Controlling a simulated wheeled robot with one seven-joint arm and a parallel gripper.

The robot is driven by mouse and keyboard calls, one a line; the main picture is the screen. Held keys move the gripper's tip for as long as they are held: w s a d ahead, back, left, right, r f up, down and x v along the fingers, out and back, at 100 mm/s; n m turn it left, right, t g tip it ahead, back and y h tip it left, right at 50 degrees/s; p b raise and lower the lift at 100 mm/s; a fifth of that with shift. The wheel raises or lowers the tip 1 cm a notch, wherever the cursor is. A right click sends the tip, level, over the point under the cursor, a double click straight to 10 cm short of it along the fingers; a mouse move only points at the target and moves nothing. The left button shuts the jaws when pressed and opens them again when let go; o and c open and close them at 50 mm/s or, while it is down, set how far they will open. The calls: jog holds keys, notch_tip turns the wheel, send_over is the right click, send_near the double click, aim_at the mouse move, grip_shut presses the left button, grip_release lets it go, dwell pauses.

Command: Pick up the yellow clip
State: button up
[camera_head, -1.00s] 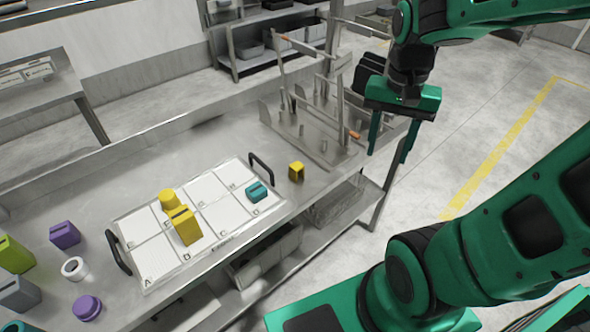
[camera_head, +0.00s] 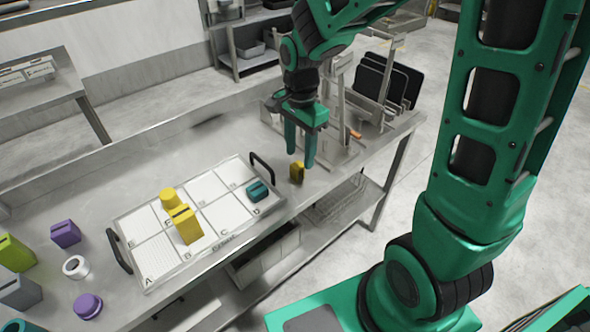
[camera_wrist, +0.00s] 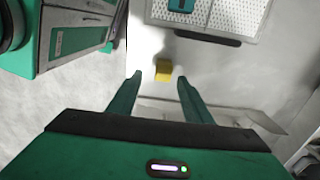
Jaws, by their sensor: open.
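The small yellow clip (camera_head: 297,173) stands on the steel table just right of the tray, near the table's front edge. It also shows in the wrist view (camera_wrist: 163,70), centred between the fingertips in the picture. My gripper (camera_head: 300,160) is open and empty, with its fingers pointing down over the clip. In the head view the fingertips overlap the clip's upper edge. I cannot tell the exact height left between them.
The white-celled tray (camera_head: 140,281) with black handles lies left of the clip, bearing a teal block (camera_head: 257,190), a taller yellow block (camera_head: 187,226) and a yellow cylinder (camera_head: 169,199). A metal rack (camera_head: 340,100) stands behind the gripper. Purple, green and grey pieces lie at left.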

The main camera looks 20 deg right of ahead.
aim_at(297, 165)
jog(key=shift+w+a+f, duration=0.1)
jog(key=shift+w+f, duration=0.05)
jog(key=shift+f, duration=1.25)
jog(key=shift+w+a+f, duration=0.1)
jog(key=shift+w+f, duration=0.05)
jog(key=shift+f, duration=1.25)
jog(key=shift+c, duration=0.3)
jog(key=c, duration=1)
